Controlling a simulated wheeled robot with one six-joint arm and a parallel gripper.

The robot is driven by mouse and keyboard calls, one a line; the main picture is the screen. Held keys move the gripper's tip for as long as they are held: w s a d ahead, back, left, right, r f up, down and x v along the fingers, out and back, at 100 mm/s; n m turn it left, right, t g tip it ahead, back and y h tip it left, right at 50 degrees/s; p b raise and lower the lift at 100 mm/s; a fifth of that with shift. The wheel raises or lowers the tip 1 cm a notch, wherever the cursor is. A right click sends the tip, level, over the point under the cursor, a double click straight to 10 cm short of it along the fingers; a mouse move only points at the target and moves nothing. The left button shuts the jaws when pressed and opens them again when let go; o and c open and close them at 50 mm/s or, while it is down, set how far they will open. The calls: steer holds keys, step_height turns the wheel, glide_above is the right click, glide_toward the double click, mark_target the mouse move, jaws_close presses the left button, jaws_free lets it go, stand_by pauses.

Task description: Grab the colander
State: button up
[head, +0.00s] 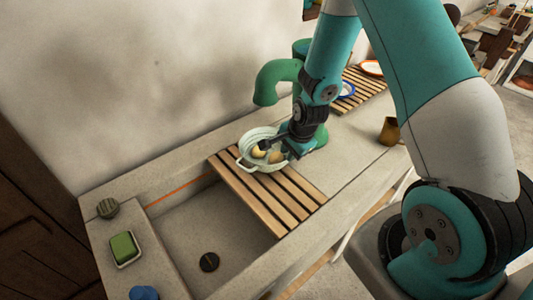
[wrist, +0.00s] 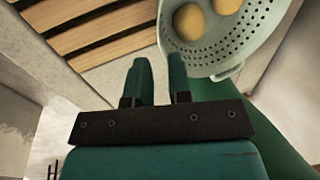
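The colander (head: 259,133) is pale green-white and holds several round yellowish-tan things. In the head view it sits upright at the far end of the wooden slatted rack (head: 265,190), with a loop handle toward the left. My gripper (head: 268,144) is at the colander's right side and covers part of it. In the wrist view the perforated colander (wrist: 242,48) is at the upper right, with a small tab handle near the right finger. My gripper (wrist: 161,75) is open there, with nothing between the fingers. Whether a finger touches the rim cannot be told.
The rack spans a stone sink (head: 190,235). A green curved faucet (head: 275,75) stands behind the colander, close to my arm. A brown cup (head: 389,131) stands on the counter at right. A green sponge (head: 124,247) lies at left. A second slatted rack (head: 370,88) is farther back.

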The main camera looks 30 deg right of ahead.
mark_target(282, 164)
steer(key=shift+p+x, duration=1.45)
steer(key=shift+x, duration=2.6)
steer(key=shift+w+a, duration=0.1)
jaws_close()
